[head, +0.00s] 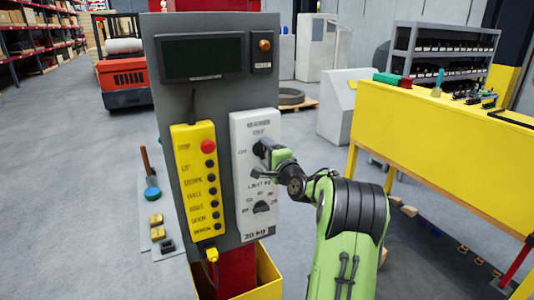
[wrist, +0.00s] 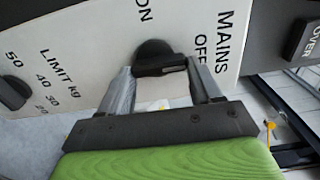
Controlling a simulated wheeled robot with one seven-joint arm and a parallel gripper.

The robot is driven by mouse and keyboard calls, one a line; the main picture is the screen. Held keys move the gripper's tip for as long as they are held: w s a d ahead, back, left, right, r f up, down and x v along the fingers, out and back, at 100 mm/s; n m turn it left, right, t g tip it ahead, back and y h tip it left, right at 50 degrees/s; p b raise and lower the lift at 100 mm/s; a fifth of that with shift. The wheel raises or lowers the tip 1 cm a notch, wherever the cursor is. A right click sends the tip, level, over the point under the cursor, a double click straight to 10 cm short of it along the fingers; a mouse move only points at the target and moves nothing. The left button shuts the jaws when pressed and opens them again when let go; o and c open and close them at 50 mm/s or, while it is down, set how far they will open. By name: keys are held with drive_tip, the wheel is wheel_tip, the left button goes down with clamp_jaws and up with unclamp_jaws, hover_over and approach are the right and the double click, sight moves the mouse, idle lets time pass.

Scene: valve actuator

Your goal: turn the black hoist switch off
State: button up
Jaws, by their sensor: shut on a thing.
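The black mains switch (head: 258,149) is a round knob on the upper part of the white panel (head: 240,200), under the words MAINS and OFF, with ON to its left. In the wrist view the knob (wrist: 153,52) sits between ON at the top and OFF at the right. My gripper (head: 266,149) reaches it from the right; in the wrist view my gripper (wrist: 161,69) has one finger on each side of the knob's bar and is shut on it. The fingers partly hide the bar, so I cannot tell exactly which mark it points to.
A limit dial (head: 261,207) sits below the switch. A yellow button box (head: 195,180) with a red stop button is to the left, and a dark display (head: 201,57) is above. A yellow workbench (head: 430,130) stands at the right.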

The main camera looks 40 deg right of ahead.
drive_tip(key=o, duration=1.1)
drive_tip(key=shift+c, duration=0.2)
drive_tip(key=shift+s, duration=0.1)
drive_tip(key=b+v, duration=0.4)
drive_tip(key=v, duration=1.1)
drive_tip(key=shift+s+a, duration=0.2)
drive_tip(key=shift+s, duration=0.15)
drive_tip(key=shift+w, duration=0.1)
